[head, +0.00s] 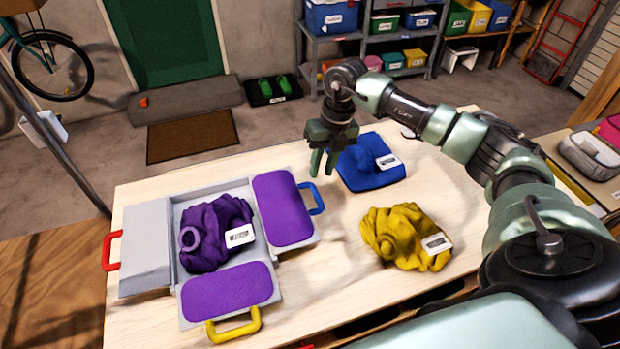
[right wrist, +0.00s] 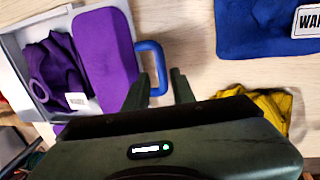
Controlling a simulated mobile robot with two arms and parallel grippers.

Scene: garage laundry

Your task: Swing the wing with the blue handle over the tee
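A grey folding board (head: 182,190) lies on the table with a crumpled purple tee (head: 205,240) on its middle panel. The wing with the blue handle (head: 283,207) has a purple pad and lies folded out to the right of the tee. Its blue handle (head: 316,198) is on the wing's right edge and also shows in the right wrist view (right wrist: 158,62). My right gripper (head: 322,172) points down above the table near the blue handle. Its fingers (right wrist: 160,88) are apart with nothing between them. My left gripper is not in view.
A grey wing with a red handle (head: 112,250) is at the board's left, and a purple-padded wing with a yellow handle (head: 235,325) is at the front. A blue cloth (head: 365,170) and a yellow cloth (head: 395,240) lie to the right on the table (head: 340,265).

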